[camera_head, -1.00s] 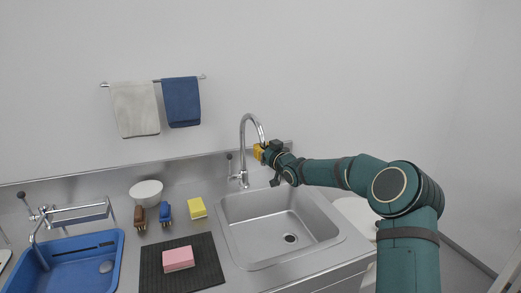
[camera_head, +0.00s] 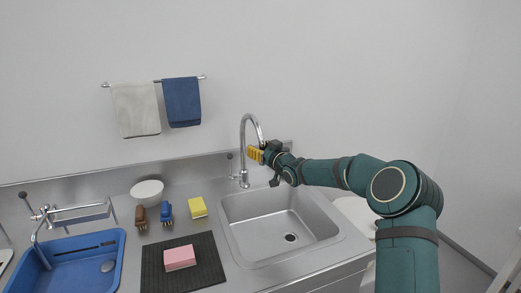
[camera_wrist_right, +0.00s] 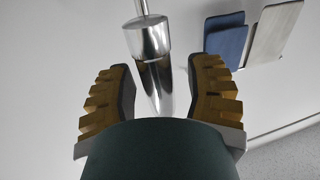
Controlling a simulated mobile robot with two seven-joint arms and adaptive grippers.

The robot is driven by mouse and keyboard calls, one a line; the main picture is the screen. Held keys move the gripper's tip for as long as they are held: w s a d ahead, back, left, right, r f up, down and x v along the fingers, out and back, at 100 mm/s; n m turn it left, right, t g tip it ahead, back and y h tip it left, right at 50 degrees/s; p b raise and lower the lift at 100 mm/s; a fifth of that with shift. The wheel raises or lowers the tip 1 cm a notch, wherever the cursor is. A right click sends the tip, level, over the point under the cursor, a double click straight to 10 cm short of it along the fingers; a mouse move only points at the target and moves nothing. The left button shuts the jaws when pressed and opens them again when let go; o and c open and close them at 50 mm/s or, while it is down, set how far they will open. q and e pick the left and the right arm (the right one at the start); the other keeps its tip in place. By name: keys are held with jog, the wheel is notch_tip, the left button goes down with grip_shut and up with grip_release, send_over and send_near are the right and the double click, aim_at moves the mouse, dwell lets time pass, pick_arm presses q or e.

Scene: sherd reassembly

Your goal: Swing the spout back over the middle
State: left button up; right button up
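The chrome spout (camera_head: 243,133) is a tall gooseneck that rises behind the sink and arches over to the right. My right gripper (camera_head: 255,155) is at the down-turned end of the spout, level with it. In the right wrist view the yellow-padded fingers (camera_wrist_right: 162,88) stand apart on both sides of the shiny spout end (camera_wrist_right: 151,38). Gaps show between the spout end and both pads, so the gripper is open around it and not clamped. The lower part of the spout end is hidden behind my gripper's dark body. My left gripper is not in view.
The steel sink basin (camera_head: 228,229) lies below my right arm. A yellow sponge (camera_head: 197,208), two brushes and a white bowl (camera_head: 147,192) stand left of it. A pink sponge lies on a dark mat (camera_head: 213,268). A blue basin (camera_head: 118,258) is far left. Towels hang on the wall.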

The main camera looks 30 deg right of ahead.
jog(key=s+d, duration=0.1)
jog(key=s, duration=1.1)
jog(key=shift+d, duration=0.2)
